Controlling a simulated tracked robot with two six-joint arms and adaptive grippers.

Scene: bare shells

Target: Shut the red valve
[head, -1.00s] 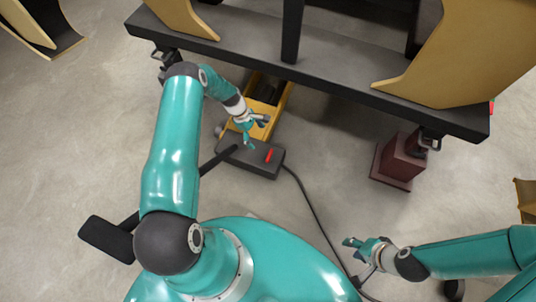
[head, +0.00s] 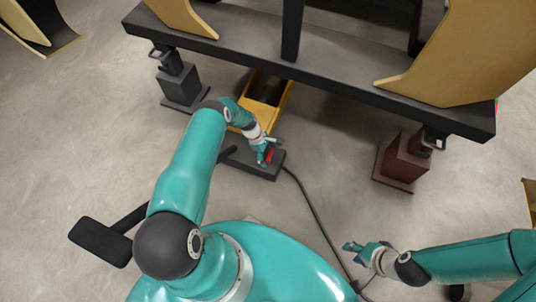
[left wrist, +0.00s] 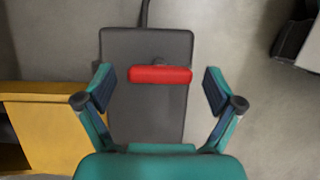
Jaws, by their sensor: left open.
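The red valve (left wrist: 160,75) is a short red bar handle on top of a dark grey box (left wrist: 145,42). In the left wrist view it lies crosswise between my open left fingertips (left wrist: 160,88), with a gap on each side. In the head view the red valve (head: 269,156) shows at the right part of the box (head: 252,170), partly covered by my left gripper (head: 265,155). My right gripper (head: 357,252) is at the lower right, away from the box; its finger opening is too small to tell.
A yellow unit (head: 274,92) stands behind the box, under a dark beam (head: 330,80). A dark red block (head: 403,160) and a dark grey block (head: 183,83) stand under the beam. A black hose (head: 315,213) runs from the box. The floor around is mostly clear.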

